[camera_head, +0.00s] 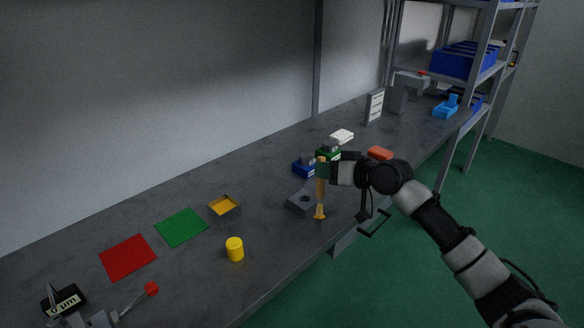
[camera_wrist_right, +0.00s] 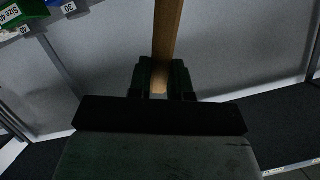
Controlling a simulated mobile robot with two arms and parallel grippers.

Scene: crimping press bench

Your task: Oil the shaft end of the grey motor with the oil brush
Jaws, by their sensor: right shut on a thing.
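My right gripper (camera_head: 322,168) is above the front part of the bench and is shut on the wooden handle of the oil brush (camera_head: 320,192). The brush hangs upright with its yellowish end down, just right of a grey block with a dark hole (camera_head: 300,203). I cannot tell if that end touches the bench. In the wrist view the wooden handle (camera_wrist_right: 168,35) is between the fingers (camera_wrist_right: 167,80). Small dark grey bodies sit on a blue holder (camera_head: 304,170) and a green holder (camera_head: 335,153); I cannot tell which is the grey motor, and no shaft end is clear. My left gripper is out of view.
On the bench are a yellow cylinder (camera_head: 235,249), a yellow-lined tray (camera_head: 223,213), a green mat (camera_head: 180,228) and a red mat (camera_head: 127,257). A red-knobbed lever (camera_head: 151,288) is at the lower left. An orange-red object (camera_head: 380,153) lies beyond my right arm.

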